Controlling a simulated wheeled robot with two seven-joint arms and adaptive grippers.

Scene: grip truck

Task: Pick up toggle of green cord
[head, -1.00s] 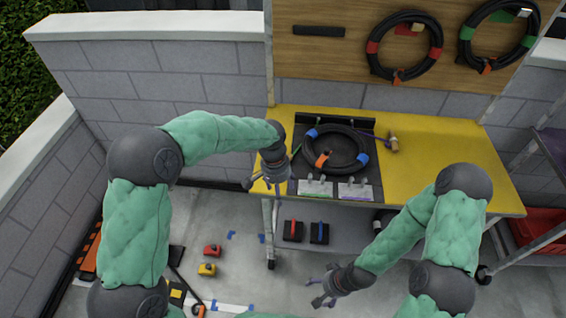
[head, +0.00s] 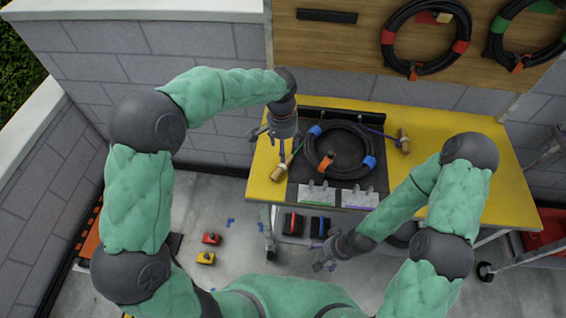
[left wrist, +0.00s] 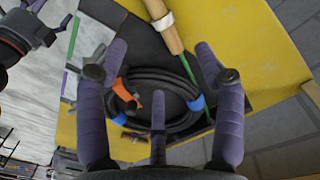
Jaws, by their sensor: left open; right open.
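The green cord's wooden toggle (head: 280,172) lies on the yellow bench top near its left end. In the left wrist view the toggle (left wrist: 172,36) shows at the top, with a pale band and the green cord (left wrist: 188,68) running from its end toward the black cable coil (left wrist: 165,88). My left gripper (head: 275,136) is open and empty, just above the toggle in the head picture; in the left wrist view its spread fingers (left wrist: 160,62) do not enclose the toggle. My right gripper (head: 324,262) is open and empty in front of the bench.
The coil (head: 312,160) with blue bands and an orange clip lies on a dark board. Another wooden toggle (head: 404,141) on a purple cord lies right of it. Clamps (head: 318,193) stand at the board's front. The yellow bench top (head: 460,160) is clear at the right.

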